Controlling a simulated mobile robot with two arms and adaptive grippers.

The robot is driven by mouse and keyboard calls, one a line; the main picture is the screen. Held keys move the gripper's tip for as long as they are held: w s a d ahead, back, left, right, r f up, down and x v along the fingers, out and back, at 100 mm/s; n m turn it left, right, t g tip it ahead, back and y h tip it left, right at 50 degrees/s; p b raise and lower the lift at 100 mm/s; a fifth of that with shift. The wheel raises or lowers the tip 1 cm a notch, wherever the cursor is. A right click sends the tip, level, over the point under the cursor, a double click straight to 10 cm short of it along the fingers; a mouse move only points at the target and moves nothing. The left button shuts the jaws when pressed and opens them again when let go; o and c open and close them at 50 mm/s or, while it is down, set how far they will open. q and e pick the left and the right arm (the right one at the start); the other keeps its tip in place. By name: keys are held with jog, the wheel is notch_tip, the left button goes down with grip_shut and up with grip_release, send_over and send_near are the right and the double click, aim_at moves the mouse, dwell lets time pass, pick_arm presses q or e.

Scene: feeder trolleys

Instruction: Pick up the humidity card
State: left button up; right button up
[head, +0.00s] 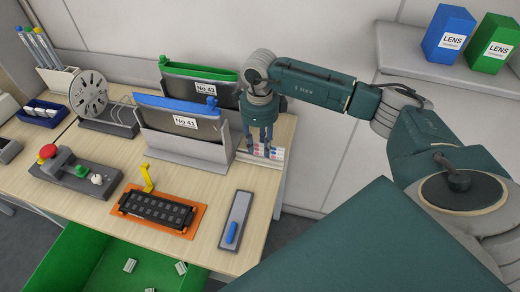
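A small white card with pink and blue patches, which looks like the humidity card (277,154), lies at the right edge of the wooden table, right of the No.41 feeder. My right gripper (261,150) points down directly over it. Its two fingers stand apart with the tips at the card, and they hide part of it. I cannot tell whether the fingertips touch the card. My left gripper is not in view.
An orange tray (127,209), a grey plate with a blue handle (236,220) and a button box (75,172) lie in front. A green bin (78,250) is below. A shelf (430,68) holds two LENS boxes.

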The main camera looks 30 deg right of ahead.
grip_shut()
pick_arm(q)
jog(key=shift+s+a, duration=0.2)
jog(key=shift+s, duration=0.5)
pick_arm(e)
jog(key=shift+r, duration=0.1)
